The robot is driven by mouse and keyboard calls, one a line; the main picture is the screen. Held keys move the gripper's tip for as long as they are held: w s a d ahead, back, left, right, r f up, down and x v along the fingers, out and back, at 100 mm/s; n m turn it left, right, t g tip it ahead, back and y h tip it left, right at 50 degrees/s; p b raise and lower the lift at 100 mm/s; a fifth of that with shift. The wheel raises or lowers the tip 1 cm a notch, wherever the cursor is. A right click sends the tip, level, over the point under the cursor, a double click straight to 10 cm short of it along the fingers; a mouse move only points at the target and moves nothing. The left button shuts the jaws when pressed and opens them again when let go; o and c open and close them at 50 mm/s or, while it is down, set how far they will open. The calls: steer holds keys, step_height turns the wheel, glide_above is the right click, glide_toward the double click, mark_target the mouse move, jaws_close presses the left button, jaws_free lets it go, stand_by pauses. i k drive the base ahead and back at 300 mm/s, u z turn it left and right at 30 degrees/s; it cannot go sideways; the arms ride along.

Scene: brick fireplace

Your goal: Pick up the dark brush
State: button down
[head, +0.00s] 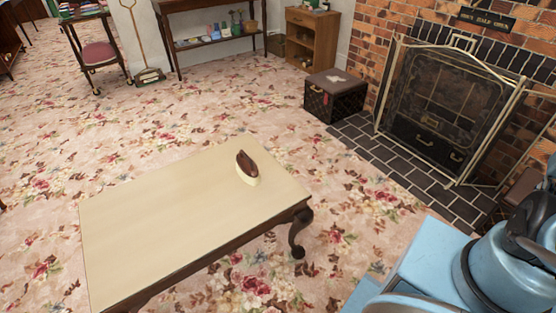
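The dark brush (247,164) lies on the far right part of a low table. It has a dark reddish-brown back and a pale cream lower part. The table (160,220) has a plain cream top and dark carved legs, and the rest of its visible top is bare. The light blue parts of my own arm and body show at the bottom right, well apart from the brush. My gripper cannot be made out in this view.
A brick fireplace with a folding metal screen (437,105) stands at the right on a dark tiled hearth (440,185). A dark chest (335,95) sits beside it. A wooden cabinet (312,38) and a side table stand along the back. Open flowered carpet (130,130) surrounds the low table.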

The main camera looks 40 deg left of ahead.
mark_target(247, 169)
steer(key=u, duration=2.5)
